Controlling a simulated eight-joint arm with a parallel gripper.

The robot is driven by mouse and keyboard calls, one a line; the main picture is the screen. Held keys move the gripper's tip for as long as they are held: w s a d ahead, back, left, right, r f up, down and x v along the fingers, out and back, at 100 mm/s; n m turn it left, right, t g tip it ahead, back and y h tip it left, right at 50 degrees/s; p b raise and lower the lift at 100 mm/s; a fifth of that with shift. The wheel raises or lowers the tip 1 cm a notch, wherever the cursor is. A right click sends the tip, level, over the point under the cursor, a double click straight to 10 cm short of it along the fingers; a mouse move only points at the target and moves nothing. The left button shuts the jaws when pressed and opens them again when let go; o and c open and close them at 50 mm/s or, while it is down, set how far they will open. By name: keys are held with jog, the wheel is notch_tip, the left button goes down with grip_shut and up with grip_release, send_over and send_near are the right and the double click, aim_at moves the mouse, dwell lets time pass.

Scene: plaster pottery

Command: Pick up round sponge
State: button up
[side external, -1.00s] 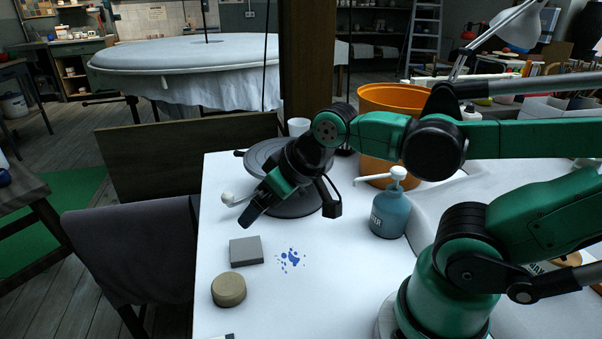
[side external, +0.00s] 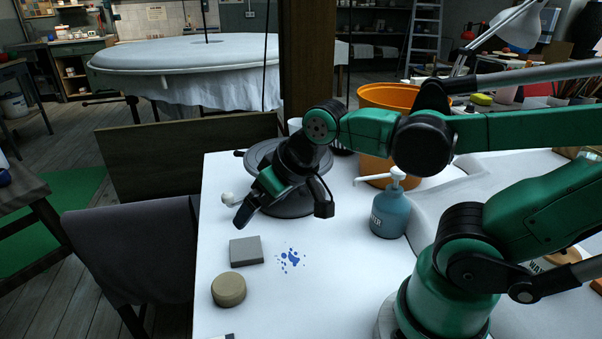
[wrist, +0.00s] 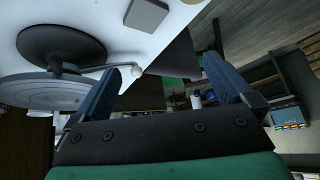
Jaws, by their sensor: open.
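The round sponge (side external: 228,289), a tan short cylinder, lies near the left edge of the white table in the side view. I cannot make it out in the wrist view. My gripper (side external: 237,220) is in the air behind it and near the turntable (side external: 310,203). In the wrist view my gripper (wrist: 172,82) has its two blue fingers wide apart with nothing between them.
A grey square block (side external: 246,251) lies just behind the sponge; it also shows in the wrist view (wrist: 146,14). Blue paint spots (side external: 290,259) mark the table to its right. A blue pump bottle (side external: 389,213) and an orange bucket (side external: 381,97) stand further right.

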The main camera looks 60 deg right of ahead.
jog(key=w+a+f+m+g, duration=0.2)
jog(key=a+m+g, duration=0.1)
jog(key=m, duration=0.2)
jog(key=m+g, duration=0.3)
jog(key=m, duration=0.4)
send_over(228, 283)
jog(key=f, duration=0.5)
jog(key=shift+d, duration=0.2)
jog(key=shift+a+f, duration=0.15)
jog(key=shift+f, duration=0.15)
jog(key=shift+f+m+g, duration=0.3)
jog(key=shift+f, duration=2.6)
jog(key=c, duration=1.3)
